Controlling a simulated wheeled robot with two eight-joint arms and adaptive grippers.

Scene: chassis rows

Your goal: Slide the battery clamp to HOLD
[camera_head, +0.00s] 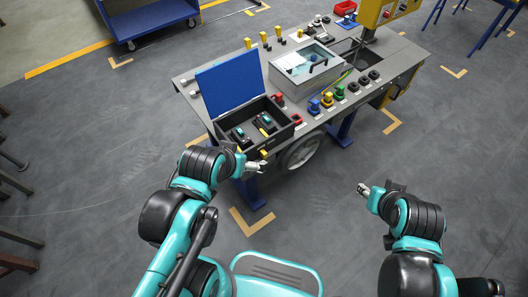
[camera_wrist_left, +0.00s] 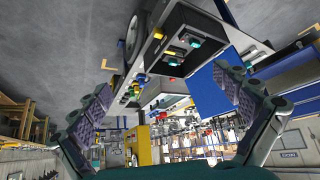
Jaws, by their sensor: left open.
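The workbench (camera_head: 210,101) carries an open black box (camera_head: 284,132) with a raised blue lid (camera_head: 232,82). Two dark devices with teal parts (camera_head: 239,134) (camera_head: 265,119) lie in the box, and a small yellow piece (camera_head: 265,131) shows between them. Another small yellow piece (camera_head: 264,154) sits at the box's near edge; it also shows in the left wrist view (camera_wrist_left: 158,35). I cannot tell which part is the battery clamp, and no HOLD mark is readable. My left gripper (camera_head: 252,162) is open and empty, just short of the box's near corner; its fingers (camera_wrist_left: 162,80) are spread. My right gripper (camera_head: 364,189) is over the floor, apart from the bench; its jaws are too small to judge.
A grey case with a clear lid (camera_head: 305,63) stands behind the box. Red, blue, yellow and green connectors (camera_head: 327,99) line the bench's front edge. Several yellow-topped posts (camera_head: 264,38) stand at the back. A blue cart (camera_head: 150,20) is at the far left.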

